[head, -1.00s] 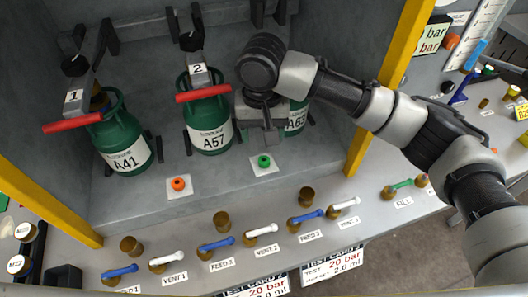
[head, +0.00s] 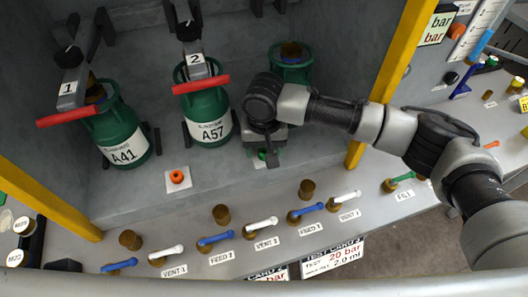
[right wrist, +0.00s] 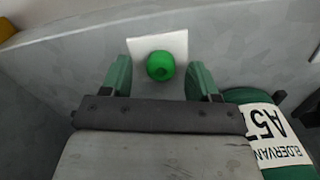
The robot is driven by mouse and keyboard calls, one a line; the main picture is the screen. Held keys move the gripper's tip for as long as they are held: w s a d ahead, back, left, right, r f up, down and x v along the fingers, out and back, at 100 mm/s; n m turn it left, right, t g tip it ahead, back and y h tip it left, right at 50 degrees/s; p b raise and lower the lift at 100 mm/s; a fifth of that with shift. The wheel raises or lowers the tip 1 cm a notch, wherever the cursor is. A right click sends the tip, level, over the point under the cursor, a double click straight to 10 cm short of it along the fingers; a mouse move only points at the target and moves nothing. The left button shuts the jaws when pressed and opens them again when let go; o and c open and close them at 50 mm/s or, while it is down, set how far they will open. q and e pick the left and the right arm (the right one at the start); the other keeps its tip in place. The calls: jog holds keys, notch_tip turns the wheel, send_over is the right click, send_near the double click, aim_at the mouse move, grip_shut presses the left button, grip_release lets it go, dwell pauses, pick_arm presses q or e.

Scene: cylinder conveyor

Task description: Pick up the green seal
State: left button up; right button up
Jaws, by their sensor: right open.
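The green seal (right wrist: 160,66) is a small round green piece on a white square card (right wrist: 143,46) in the right wrist view. My right gripper (right wrist: 160,78) is open, with one finger on each side of the seal and nothing held. Whether the fingers touch the card cannot be told. In the head view my right gripper (head: 268,157) points down over the spot on the grey shelf, hiding most of the seal and card. My left gripper is not in view.
Green cylinders A41 (head: 118,128) and A57 (head: 207,112) stand left of my gripper, and a third (head: 290,66) stands behind it. An orange seal (head: 177,176) lies on its own card to the left. Blue and white valve levers line the front ledge.

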jog(key=shift+f, duration=0.2)
jog(key=c, duration=1)
jog(key=shift+r, duration=0.1)
